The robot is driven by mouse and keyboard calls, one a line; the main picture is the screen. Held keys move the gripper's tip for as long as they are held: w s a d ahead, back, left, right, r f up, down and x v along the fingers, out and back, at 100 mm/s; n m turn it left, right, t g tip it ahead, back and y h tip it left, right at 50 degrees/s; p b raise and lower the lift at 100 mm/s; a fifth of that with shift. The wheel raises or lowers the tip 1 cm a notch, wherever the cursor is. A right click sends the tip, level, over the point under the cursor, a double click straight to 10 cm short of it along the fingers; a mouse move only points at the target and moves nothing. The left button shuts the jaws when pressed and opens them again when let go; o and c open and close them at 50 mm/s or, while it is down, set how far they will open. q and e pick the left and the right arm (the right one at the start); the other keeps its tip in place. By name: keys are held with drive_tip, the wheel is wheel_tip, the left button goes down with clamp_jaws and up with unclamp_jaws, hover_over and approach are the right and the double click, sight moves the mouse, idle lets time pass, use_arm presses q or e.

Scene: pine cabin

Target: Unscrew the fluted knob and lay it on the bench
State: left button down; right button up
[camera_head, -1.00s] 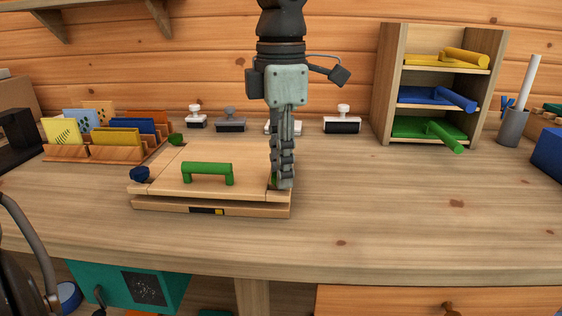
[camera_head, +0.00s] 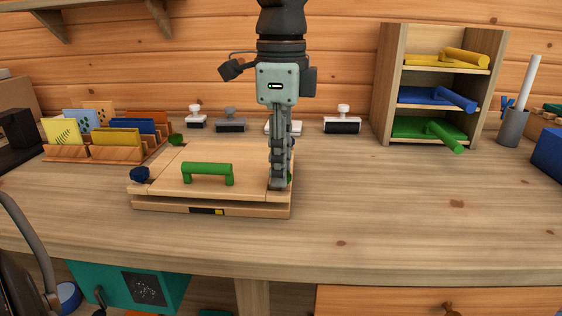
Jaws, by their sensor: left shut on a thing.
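A wooden press-like box (camera_head: 235,160) with a green handle (camera_head: 207,168) on its lid lies on the bench (camera_head: 400,220). A dark blue knob (camera_head: 140,174) stands at its front left corner and a green knob (camera_head: 175,139) at its back left. My left gripper (camera_head: 280,183) points straight down at the front right corner. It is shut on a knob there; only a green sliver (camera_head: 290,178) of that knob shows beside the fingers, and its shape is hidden. The knob is still at the corner. My right gripper is not in view.
Card racks (camera_head: 95,152) stand left of the box and several stamps (camera_head: 342,120) line the wall behind. A wooden shelf (camera_head: 384,90) with coloured pieces and a grey pen cup (camera_head: 512,128) stand at the right. The bench right of the box is clear.

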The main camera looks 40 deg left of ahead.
use_arm(q)
drive_tip(key=shift+r+p, duration=1.25)
drive_tip(key=shift+r, duration=1.3)
